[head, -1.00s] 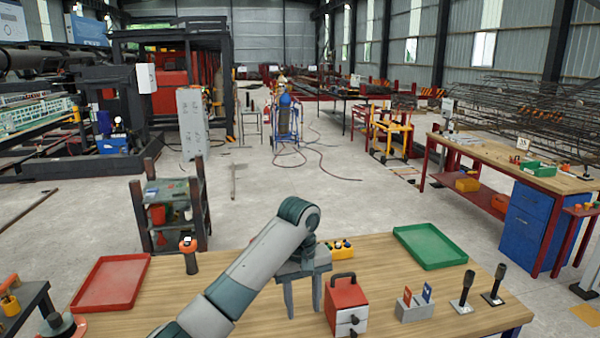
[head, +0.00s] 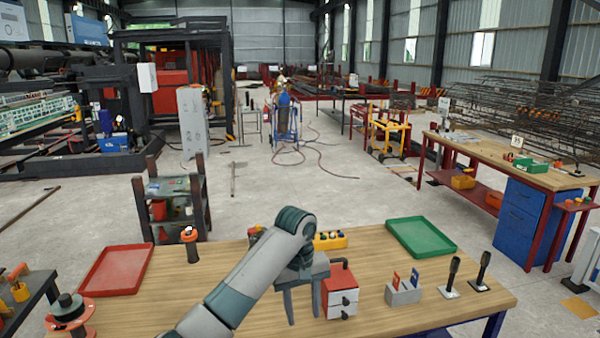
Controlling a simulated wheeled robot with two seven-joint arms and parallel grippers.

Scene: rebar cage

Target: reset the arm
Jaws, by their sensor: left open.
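My left gripper (head: 304,297) hangs over the middle of the wooden table (head: 190,300), at the end of my grey arm. Its two fingers point down and stand apart, with nothing seen between them. The right finger overlaps the red and white drawer box (head: 342,292) in the picture; I cannot tell if they touch. My right gripper is not in view.
On the table are a red tray (head: 117,270), a green tray (head: 421,237), a yellow button box (head: 331,240), a grey card holder (head: 403,293) and two black-handled tools (head: 451,278) (head: 480,272). An orange-topped black cylinder (head: 190,245) stands at the back edge.

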